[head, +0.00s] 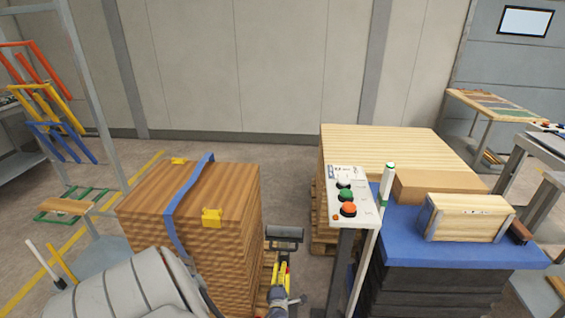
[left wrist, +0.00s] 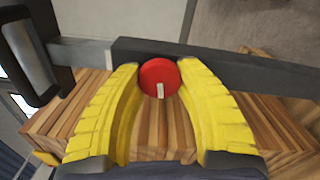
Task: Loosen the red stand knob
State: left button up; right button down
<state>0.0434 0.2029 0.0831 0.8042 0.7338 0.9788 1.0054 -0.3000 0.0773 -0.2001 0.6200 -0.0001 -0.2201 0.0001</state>
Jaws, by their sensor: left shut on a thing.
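The red knob (left wrist: 158,78) is round, with a small white mark on its face, and sits against a dark grey bar (left wrist: 200,57) of the stand. In the left wrist view, the yellow fingers of my left gripper (left wrist: 158,70) are shut on it, one fingertip on each side. In the head view, my left gripper (head: 281,272) is low in the middle, just below the dark stand top (head: 285,234). The knob is small and partly hidden between the fingers there. My right gripper is out of view.
A strapped wood stack (head: 230,178) stands just left of the stand. To the right are a control post (head: 347,190) with several buttons and a blue-topped stack (head: 420,248) bearing a wooden box (head: 470,218). Grey floor shows behind the stand.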

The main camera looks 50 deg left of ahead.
pick_arm(q)
jog(key=shift+s+a, duration=0.1)
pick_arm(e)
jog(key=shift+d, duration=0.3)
pick_arm(q)
jog(key=o, duration=1.2)
jog(key=v, duration=1.2)
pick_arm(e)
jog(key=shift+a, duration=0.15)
